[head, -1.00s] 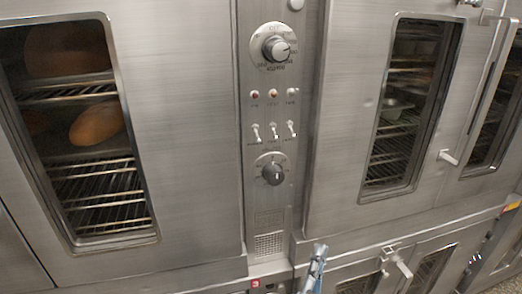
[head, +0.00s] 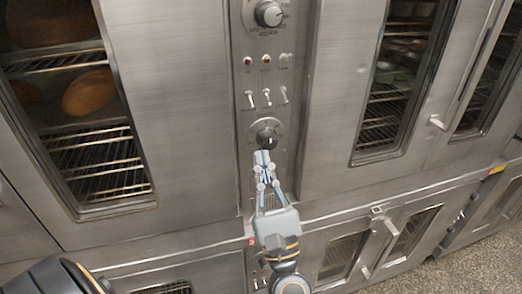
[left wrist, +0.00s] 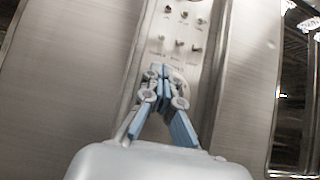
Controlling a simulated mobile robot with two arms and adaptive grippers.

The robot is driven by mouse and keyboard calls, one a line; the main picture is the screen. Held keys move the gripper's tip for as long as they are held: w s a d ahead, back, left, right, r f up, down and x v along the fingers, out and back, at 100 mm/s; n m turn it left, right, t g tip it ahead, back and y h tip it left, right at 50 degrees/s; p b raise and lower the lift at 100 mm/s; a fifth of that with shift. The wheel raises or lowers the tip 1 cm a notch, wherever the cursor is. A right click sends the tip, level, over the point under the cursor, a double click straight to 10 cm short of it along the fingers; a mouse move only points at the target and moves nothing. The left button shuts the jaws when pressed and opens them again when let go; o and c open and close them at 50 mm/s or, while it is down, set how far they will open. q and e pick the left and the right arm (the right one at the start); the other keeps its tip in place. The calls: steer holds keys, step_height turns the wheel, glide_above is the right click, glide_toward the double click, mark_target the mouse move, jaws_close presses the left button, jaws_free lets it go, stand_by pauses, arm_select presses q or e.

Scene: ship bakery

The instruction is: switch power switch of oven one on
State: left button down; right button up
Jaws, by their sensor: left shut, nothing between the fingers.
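The oven's control panel (head: 240,120) stands upright between the oven doors. It carries a row of three small toggle switches: left (head: 250,99), middle (head: 266,97) and right (head: 283,94). Their labels are too small to read surely, so I cannot tell which is the power switch. The toggles also show in the left wrist view, the left one (left wrist: 162,38) nearest the panel's left edge. My left gripper (head: 262,156) is shut and empty, its tips just below the lower knob (head: 265,139) in the head view. In the left wrist view its fingertips (left wrist: 160,71) appear below the toggles.
Three indicator lamps (head: 266,59) sit above the toggles, with an upper dial (head: 269,13) over them. A windowed door with bread (head: 88,93) is on the left. A right door has a protruding handle (head: 438,122). Lower doors (head: 345,255) stand below.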

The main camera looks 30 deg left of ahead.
arm_select(q)
steer(key=p, duration=0.3)
glide_toward(248, 99)
steer(key=w+a+r, duration=0.1)
steer(key=w+a, duration=0.1)
steer(key=shift+w+a+r, duration=0.35)
steer(key=shift+r, duration=0.05)
steer(key=shift+w+a+r+p, duration=0.35)
steer(key=shift+w+a+p, duration=0.1)
steer(key=shift+a+p, duration=0.05)
steer(key=shift+s+d+r+g+h+p, duration=0.2)
steer(key=shift+g+h+p, duration=0.1)
steer(key=shift+p, duration=0.15)
